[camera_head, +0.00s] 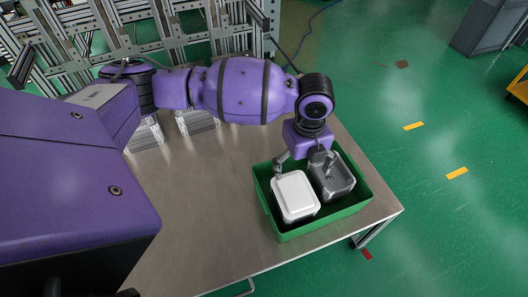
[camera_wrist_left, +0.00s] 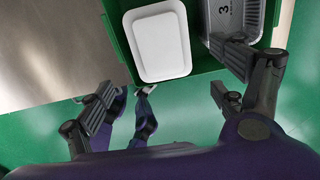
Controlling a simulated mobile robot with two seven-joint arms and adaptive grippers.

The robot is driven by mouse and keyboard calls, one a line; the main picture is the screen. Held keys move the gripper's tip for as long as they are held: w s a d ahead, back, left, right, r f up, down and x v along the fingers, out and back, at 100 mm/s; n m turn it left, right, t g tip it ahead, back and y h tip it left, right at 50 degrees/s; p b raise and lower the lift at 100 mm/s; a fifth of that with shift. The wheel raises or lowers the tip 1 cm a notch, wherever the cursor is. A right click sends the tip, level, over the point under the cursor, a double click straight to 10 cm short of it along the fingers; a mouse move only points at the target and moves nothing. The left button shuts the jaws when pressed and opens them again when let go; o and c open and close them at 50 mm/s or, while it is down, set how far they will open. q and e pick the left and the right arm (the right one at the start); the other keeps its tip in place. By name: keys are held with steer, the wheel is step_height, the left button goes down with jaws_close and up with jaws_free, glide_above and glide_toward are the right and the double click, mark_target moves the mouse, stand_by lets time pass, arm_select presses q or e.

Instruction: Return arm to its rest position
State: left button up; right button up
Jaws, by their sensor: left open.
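My left gripper (camera_head: 303,165) is at the end of the purple arm that reaches in from the left. It is open, above the back edge of a green crate (camera_head: 311,227). A white-lidded tray (camera_head: 295,195) lies in the left part of the crate. A grey foil tray (camera_head: 342,186) lies beside it on the right, partly hidden by a finger. In the left wrist view my spread fingers (camera_wrist_left: 170,85) hold nothing; the white-lidded tray (camera_wrist_left: 155,42) and the grey tray marked 3 (camera_wrist_left: 230,15) both show. My right gripper is not in view.
The crate stands on the right end of a metal table (camera_head: 205,225). Further foil trays (camera_head: 146,133) stand at the back left, partly behind my arm. Aluminium racks (camera_head: 150,30) rise behind the table. Green floor is open to the right.

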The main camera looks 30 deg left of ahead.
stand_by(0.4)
arm_select(q)
steer(key=w+d+r+n+t+h+p, duration=0.1)
steer(key=w+d+n+t+h, duration=0.3)
steer(key=d, duration=0.3)
steer(key=w+d+r+n+t+h, duration=0.2)
steer(key=w+d+n+t, duration=0.15)
steer(key=d+n, duration=0.2)
steer(key=s+a+f+n+y+p, duration=0.1)
steer(key=s+a+f+n, duration=0.4)
steer(key=s, duration=0.6)
steer(key=s+a+f+n+y+p, duration=0.1)
steer(key=s+a+f+n, duration=0.4)
steer(key=s, duration=0.7)
steer(key=s+a+f+n+t+y+p, duration=0.1)
steer(key=s+a+f+n+y+p, duration=0.1)
steer(key=s+a+f+n, duration=0.4)
steer(key=s+a+f+y, duration=0.1)
steer(key=s+f, duration=0.1)
steer(key=s, duration=0.3)
steer(key=shift+s+a+y, duration=0.25)
steer(key=shift+a+y, duration=0.05)
steer(key=shift+a, duration=0.1)
